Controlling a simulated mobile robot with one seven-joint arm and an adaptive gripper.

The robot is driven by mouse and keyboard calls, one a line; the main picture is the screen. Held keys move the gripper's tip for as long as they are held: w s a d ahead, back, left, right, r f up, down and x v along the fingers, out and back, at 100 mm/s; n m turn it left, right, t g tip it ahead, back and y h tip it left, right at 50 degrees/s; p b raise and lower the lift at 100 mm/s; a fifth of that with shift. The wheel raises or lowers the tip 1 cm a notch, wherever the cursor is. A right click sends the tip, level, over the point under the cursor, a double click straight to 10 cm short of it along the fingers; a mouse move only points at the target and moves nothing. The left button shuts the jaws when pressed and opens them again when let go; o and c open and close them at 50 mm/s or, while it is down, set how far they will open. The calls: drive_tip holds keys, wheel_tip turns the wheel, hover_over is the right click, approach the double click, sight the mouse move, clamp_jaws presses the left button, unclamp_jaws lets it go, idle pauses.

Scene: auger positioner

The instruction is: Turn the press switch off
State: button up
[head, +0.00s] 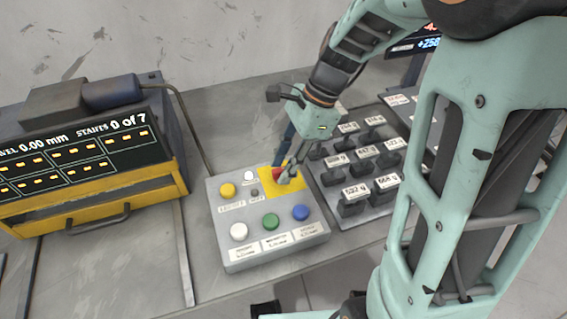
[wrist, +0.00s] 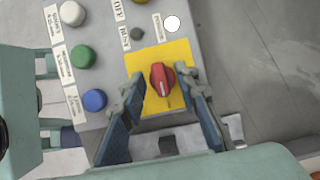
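The control box (head: 227,213) is grey and lies on the bench in the middle of the head view. Its red rotary switch (wrist: 162,79) sits on a yellow square plate (wrist: 178,56) and has a pale pointer mark on its grip. In the head view the switch (head: 278,174) is partly covered by a fingertip. My gripper (wrist: 167,80) is open, with one finger on each side of the red switch and visible gaps between. In the head view my gripper (head: 286,168) reaches down over the yellow plate from above.
White (head: 238,231), green (head: 270,222) and blue (head: 301,213) buttons line the box's front; a yellow button (head: 228,190) is behind. A tray of labelled weights (head: 362,180) stands close on the right. A yellow-framed display unit (head: 90,194) is on the left.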

clamp_jaws()
drive_tip(key=shift+r+n+p, duration=0.15)
drive_tip(key=shift+n+p, duration=0.15)
drive_tip(key=shift+p, duration=0.05)
drive_tip(key=shift+r+n+g+p, duration=0.1)
drive_tip(key=shift+n+g+p, duration=0.4)
drive_tip(key=shift+n+p, duration=0.45)
drive_tip(key=n+p, duration=0.1)
drive_tip(key=n, duration=0.1)
drive_tip(key=n+g+h+p, duration=0.1)
drive_tip(key=n+p, duration=0.1)
drive_tip(key=shift+w+a+n, duration=0.15)
drive_tip(key=shift+n, duration=0.1)
drive_tip(key=n+h+p, duration=0.1)
drive_tip(key=n, duration=0.1)
drive_tip(key=n+g+h+p, duration=0.1)
drive_tip(key=n, duration=0.2)
drive_tip(key=shift+w+a+p, duration=0.1)
drive_tip(key=shift+p, duration=0.25)
drive_tip(key=n+h+p, duration=0.1)
drive_tip(key=n+h, duration=0.1)
drive_tip(key=n, duration=0.4)
drive_tip(key=shift+a, duration=0.15)
drive_tip(key=shift+f+p, duration=0.2)
drive_tip(key=shift+p, duration=0.1)
